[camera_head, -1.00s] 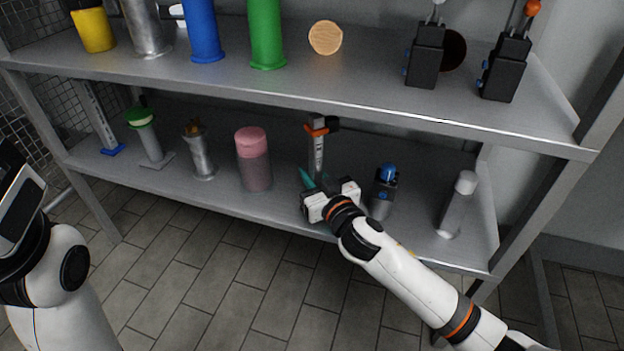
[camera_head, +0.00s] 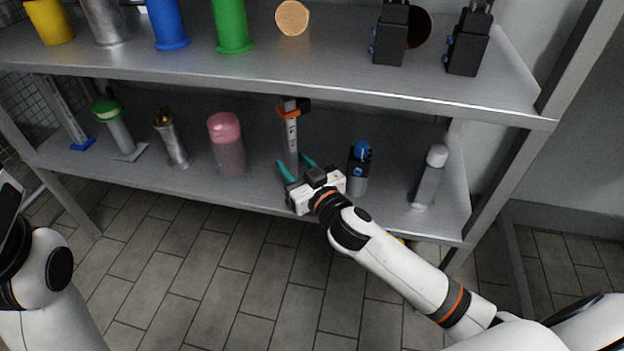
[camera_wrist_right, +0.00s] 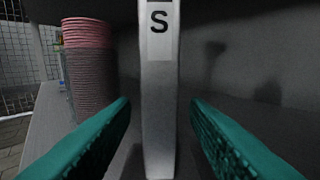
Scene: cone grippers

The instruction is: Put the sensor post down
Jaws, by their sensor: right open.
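The sensor post (camera_head: 292,138), a slim pale post with an orange collar and a dark block at its top, stands upright on the lower shelf (camera_head: 258,189). In the right wrist view the post (camera_wrist_right: 159,100) shows a black letter S and stands beyond and between the two teal fingers. My right gripper (camera_head: 294,162) is open, with a finger to either side of the post's line and gaps on both sides. In the right wrist view the gripper (camera_wrist_right: 160,112) holds nothing. The post's foot is partly hidden by the gripper in the head view.
A pink-topped container (camera_head: 227,145) stands left of the post. A blue-topped device (camera_head: 359,170) stands close to the right of my gripper, with a white-capped bottle (camera_head: 430,178) further right. The upper shelf (camera_head: 330,80) runs above. Open floor lies in front.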

